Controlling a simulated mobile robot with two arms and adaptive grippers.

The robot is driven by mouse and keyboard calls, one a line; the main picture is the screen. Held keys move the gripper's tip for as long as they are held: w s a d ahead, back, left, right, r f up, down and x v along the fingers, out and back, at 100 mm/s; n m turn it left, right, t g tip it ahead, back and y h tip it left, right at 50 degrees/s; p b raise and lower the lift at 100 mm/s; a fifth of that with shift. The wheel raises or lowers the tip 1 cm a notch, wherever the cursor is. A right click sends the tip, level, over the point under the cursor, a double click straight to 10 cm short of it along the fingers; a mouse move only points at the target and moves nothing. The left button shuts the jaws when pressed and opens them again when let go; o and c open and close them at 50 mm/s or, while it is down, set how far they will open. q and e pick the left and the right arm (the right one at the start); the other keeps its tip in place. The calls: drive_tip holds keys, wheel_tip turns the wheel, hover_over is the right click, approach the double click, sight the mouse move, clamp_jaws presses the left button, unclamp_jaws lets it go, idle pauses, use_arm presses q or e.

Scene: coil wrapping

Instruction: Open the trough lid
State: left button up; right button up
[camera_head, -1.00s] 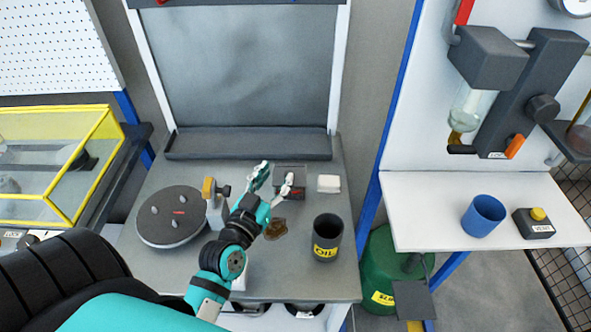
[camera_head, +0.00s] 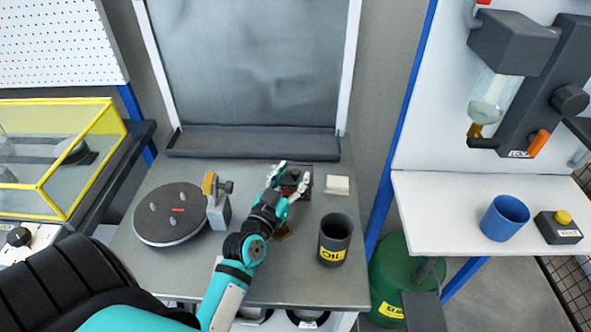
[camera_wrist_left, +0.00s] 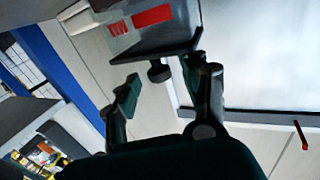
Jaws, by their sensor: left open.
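A small dark trough box (camera_head: 322,174) with a lid stands at the back middle of the grey bench; my gripper partly covers it in the head view. In the left wrist view the dark lid (camera_wrist_left: 165,42) shows with a red label and a short dark knob (camera_wrist_left: 158,72) at its near edge. My left gripper (camera_head: 291,177) is open over the box. In the wrist view its two fingers (camera_wrist_left: 166,88) stand on either side of the knob, apart from it as far as I can tell. My right gripper is not in view.
A blue cup (camera_head: 505,218) stands on the right-hand shelf. A yellow-framed clear case (camera_head: 60,150) is left.

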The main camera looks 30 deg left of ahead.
use_arm(q)
drive_tip(key=shift+w+a, duration=0.2)
drive_tip(key=shift+w, duration=0.8)
drive_tip(key=shift+c, duration=0.4)
clamp_jaws()
drive_tip(key=shift+w+f, duration=0.15)
drive_tip(key=shift+f, duration=0.1)
